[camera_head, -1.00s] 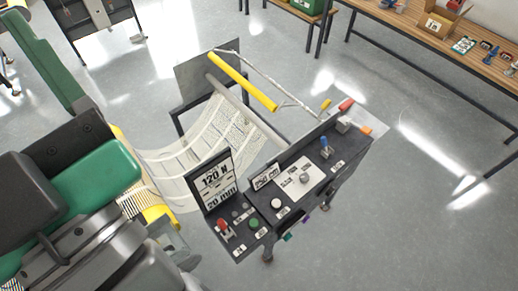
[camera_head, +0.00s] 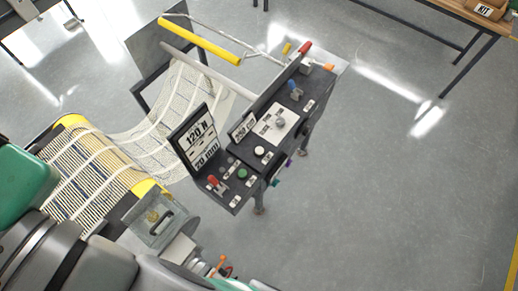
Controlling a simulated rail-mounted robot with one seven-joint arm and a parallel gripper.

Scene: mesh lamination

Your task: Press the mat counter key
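The control panel (camera_head: 232,196) stands right of centre on a dark stand. A small sign beside the white button reads "250 cm" (camera_head: 243,126). A larger display reads "120 N" and "20 mm" (camera_head: 199,143). The key labels are too small to read, so I cannot tell which is the mat counter key. My gripper is not recognisable in view; grey and green arm parts fill the lower left.
Pale mesh (camera_head: 150,140) hangs in a curve from the yellow-edged roller (camera_head: 90,165) towards the panel's stand. A yellow bar (camera_head: 200,42) lies above it. A clear guard (camera_head: 160,217) sits in front of the roller. The floor (camera_head: 400,190) right of the panel is free.

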